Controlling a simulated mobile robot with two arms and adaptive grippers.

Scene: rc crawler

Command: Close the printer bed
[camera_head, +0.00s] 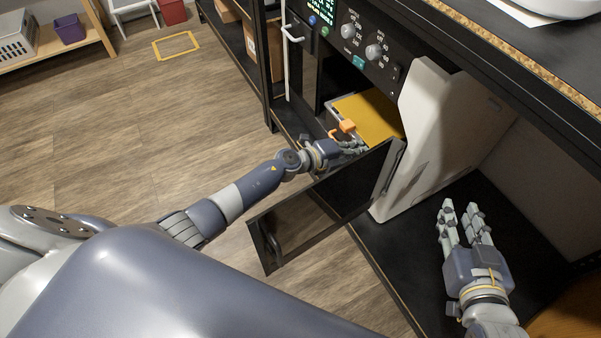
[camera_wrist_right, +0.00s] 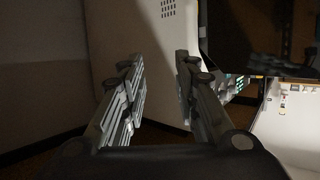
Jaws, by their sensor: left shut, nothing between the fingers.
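The printer stands under the bench, with its control panel (camera_head: 365,40) facing out and its white side panel (camera_head: 425,145) at the right. Its dark glass door (camera_head: 325,205) hangs open toward the floor. The yellow printer bed (camera_head: 370,112) shows inside the opening, with a small orange part (camera_head: 347,126) at its front edge. My left gripper (camera_head: 352,147) is shut and empty at the bed's front edge, behind the top of the door; whether it touches the bed cannot be told. My right gripper (camera_head: 462,212) is open and empty, right of the printer; its parted fingers show in the right wrist view (camera_wrist_right: 160,85).
The black lower shelf (camera_head: 400,270) under my right gripper is mostly bare. The bench top (camera_head: 480,50) overhangs the printer. A cardboard box (camera_head: 277,48) sits on the shelving behind.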

